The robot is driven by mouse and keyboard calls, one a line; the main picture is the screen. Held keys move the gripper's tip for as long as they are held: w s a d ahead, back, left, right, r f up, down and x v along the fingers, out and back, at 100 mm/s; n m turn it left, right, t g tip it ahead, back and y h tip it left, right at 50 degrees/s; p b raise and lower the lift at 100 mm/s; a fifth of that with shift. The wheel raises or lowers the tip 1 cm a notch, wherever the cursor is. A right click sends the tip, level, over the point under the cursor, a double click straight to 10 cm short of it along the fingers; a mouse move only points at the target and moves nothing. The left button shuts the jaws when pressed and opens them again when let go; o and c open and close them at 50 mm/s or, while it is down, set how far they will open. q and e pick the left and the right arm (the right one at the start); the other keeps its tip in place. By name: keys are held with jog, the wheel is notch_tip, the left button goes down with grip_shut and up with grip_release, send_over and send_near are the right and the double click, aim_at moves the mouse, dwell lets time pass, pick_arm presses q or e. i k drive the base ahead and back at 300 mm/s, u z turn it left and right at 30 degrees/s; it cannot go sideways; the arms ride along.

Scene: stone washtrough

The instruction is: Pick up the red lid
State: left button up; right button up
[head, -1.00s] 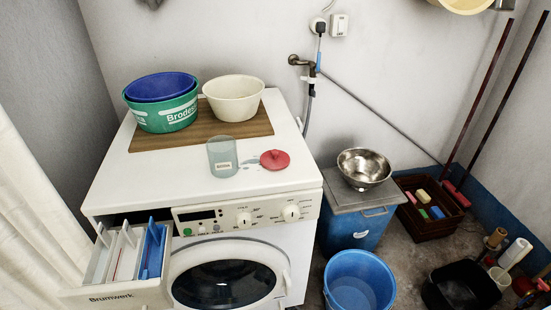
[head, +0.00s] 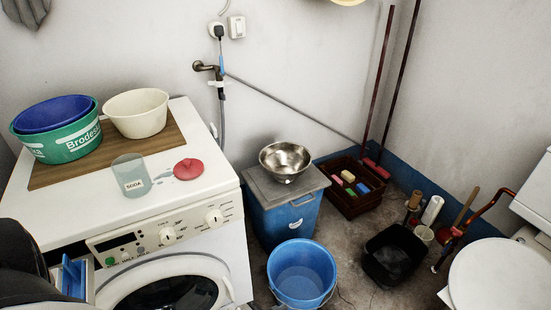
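The red lid (head: 188,169) lies flat on the white top of the washing machine (head: 205,196), to the right of a clear jar labelled "SODA" (head: 131,176). The lid and the jar are apart. A dark part of my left arm shows at the lower left edge.
A brown board (head: 48,178) on the machine holds a blue and green basin (head: 62,140) and a cream bowl (head: 137,113). A steel bowl (head: 285,160) sits on a lidded blue bin (head: 283,215). A blue bucket (head: 302,272) stands on the floor in front.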

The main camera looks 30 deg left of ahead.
aim_at(188, 168)
jog(key=z, duration=0.25)
jog(key=i, duration=0.6)
jog(key=u, duration=2.6)
